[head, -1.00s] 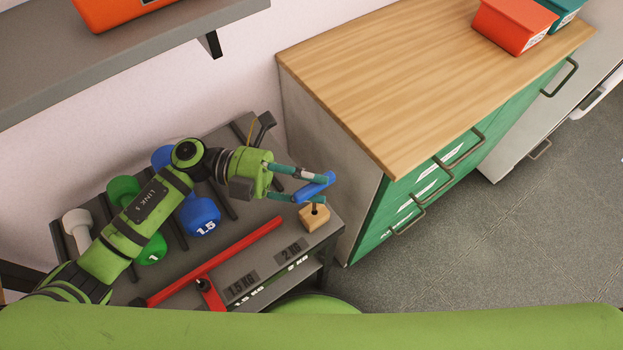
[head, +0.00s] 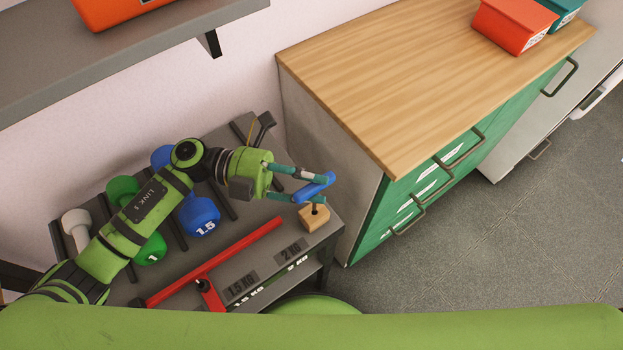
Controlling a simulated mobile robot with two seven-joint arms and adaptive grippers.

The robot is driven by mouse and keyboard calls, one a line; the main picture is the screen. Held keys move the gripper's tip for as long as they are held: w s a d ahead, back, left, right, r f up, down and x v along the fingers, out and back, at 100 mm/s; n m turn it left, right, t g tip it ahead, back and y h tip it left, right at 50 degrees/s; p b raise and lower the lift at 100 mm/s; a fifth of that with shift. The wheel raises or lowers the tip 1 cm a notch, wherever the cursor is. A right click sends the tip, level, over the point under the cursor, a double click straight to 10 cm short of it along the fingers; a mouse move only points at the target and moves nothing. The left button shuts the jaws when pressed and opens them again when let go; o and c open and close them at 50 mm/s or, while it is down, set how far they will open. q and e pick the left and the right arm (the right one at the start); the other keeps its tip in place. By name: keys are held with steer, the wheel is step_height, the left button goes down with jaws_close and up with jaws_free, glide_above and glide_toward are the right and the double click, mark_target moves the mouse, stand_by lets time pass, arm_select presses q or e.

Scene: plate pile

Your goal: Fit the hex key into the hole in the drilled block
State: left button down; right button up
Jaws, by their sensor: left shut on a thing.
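My left gripper (head: 297,184) is shut on the blue handle of the hex key (head: 316,187), near the right end of the dumbbell rack. The drilled block (head: 314,218) is a small wooden block on the rack's front right corner, just below the handle in the picture. A short dark shaft runs down from the handle to the block's top, where the hole is. I cannot tell how deep the shaft's tip sits or whether it is only above the hole. My right gripper is not in view.
The grey rack (head: 262,236) holds blue (head: 201,216), green (head: 150,248) and white dumbbells and a red T-shaped bar (head: 222,258). A wood-topped green cabinet (head: 400,90) stands close on the right. A grey shelf (head: 120,62) hangs at upper left.

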mark_target(316, 210)
arm_select(q)
steer(key=shift+f+b, duration=1.25)
steer(key=shift+f, duration=0.3)
steer(key=shift+s+d+f, duration=0.1)
steer(key=shift+f, duration=0.1)
steer(key=shift+s+d+f+b, duration=0.2)
steer(key=shift+f+b, duration=0.2)
steer(key=shift+b, duration=0.05)
steer(key=shift+s+d+f+b, duration=0.15)
steer(key=shift+s+f+b, duration=0.05)
steer(key=shift+f+b, duration=0.25)
steer(key=shift+r, duration=0.1)
steer(key=shift+w+a+r+p, duration=0.15)
steer(key=shift+w+r+p, duration=0.05)
steer(key=shift+r+p, duration=0.3)
steer(key=shift+w+a+r+p, duration=0.1)
steer(key=shift+w+r+p, duration=0.05)
steer(key=shift+r+p, duration=0.35)
steer(key=shift+a+r+p, duration=0.1)
steer(key=shift+r+p, duration=0.25)
steer(key=shift+r, duration=0.2)
steer(key=shift+w+a, duration=0.1)
steer(key=shift+w, duration=0.05)
